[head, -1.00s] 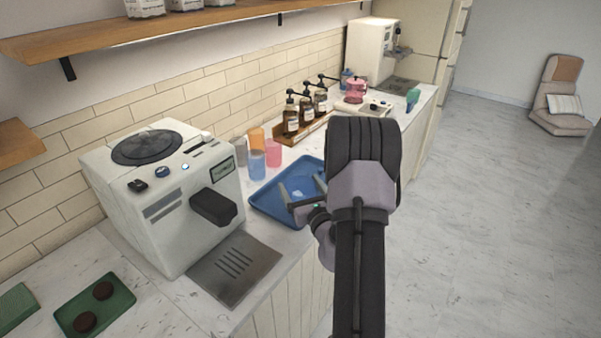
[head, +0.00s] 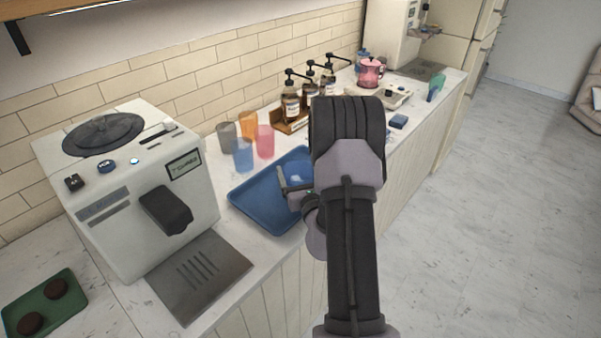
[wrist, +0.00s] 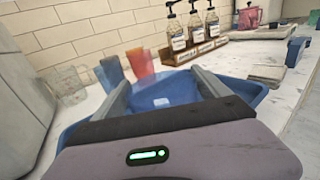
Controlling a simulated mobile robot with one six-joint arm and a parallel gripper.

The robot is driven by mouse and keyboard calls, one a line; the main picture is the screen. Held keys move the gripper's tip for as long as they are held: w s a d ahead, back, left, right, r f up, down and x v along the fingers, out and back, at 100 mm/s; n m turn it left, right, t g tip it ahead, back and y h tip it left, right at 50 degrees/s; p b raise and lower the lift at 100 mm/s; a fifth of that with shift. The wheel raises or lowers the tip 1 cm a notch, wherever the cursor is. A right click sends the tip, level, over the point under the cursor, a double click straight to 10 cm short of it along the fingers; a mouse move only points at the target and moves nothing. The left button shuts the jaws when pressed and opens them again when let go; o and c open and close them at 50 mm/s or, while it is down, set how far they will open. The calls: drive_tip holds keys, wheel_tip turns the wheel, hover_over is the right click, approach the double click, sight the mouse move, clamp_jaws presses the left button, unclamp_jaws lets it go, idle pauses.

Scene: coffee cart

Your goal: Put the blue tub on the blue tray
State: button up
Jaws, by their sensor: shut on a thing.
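My gripper (head: 288,190) is over the blue tray (head: 262,211) on the counter. In the wrist view the two grey fingers (wrist: 162,95) stand on either side of the blue tub (wrist: 172,88), which has a pale mark on it, and are shut on it. The tub also shows partly between the fingers in the head view (head: 298,179). Its blue blends with the tray (wrist: 250,90), so I cannot tell whether its base touches the tray. My arm hides the tray's right part in the head view.
Grey, blue, orange and pink cups (head: 265,141) stand behind the tray. Pump bottles (head: 291,103) stand in a wooden rack farther back. A white coffee machine (head: 130,190) is at the left. A small blue block (head: 398,121) lies on the counter beyond my arm.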

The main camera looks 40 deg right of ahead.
drive_tip(key=shift+f, duration=0.1)
drive_tip(key=o, duration=1.7)
drive_tip(key=shift+o, duration=0.2)
drive_tip(key=shift+s, duration=0.15)
drive_tip(key=v, duration=0.8)
drive_tip(key=shift+d, duration=0.1)
drive_tip(key=s+p, duration=0.1)
drive_tip(key=s+a+r+p, duration=0.1)
drive_tip(key=shift+s+a+p, duration=0.2)
drive_tip(key=shift+a+p, duration=0.1)
drive_tip(key=shift+s+a+f+p, duration=0.2)
drive_tip(key=shift+s+f+p, duration=0.15)
drive_tip(key=shift+s, duration=0.1)
drive_tip(key=shift+f, duration=0.1)
